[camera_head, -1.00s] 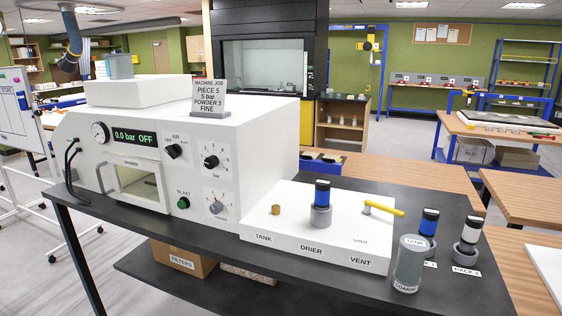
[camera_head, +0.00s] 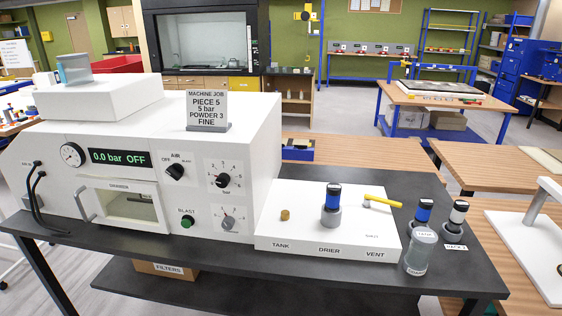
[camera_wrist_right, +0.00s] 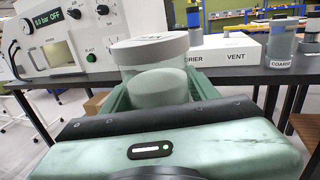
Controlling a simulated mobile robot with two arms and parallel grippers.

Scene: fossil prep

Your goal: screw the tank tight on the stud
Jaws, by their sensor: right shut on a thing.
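A small brass stud (camera_head: 285,215) stands bare on the white block (camera_head: 300,238) above the label TANK in the head view. My right gripper (camera_wrist_right: 155,95) shows only in the right wrist view, shut on a clear tank with a grey rim (camera_wrist_right: 150,47). The tank fills the space in front of the jaws and hides the TANK end of the block. Its label is not readable, and no contact with the stud shows. My left gripper is in neither current view. Another clear jar (camera_head: 420,252) stands on the bench; the wrist view shows its label, COARSE (camera_wrist_right: 281,45).
A blue-banded drier cartridge (camera_head: 332,203) and a yellow lever (camera_head: 382,201) stand on the block. Blue (camera_head: 423,216) and white (camera_head: 457,216) cartridges stand at the right. The blasting machine (camera_head: 180,150), reading 0.0 bar OFF, stands left. The dark bench (camera_head: 345,267) is clear in front.

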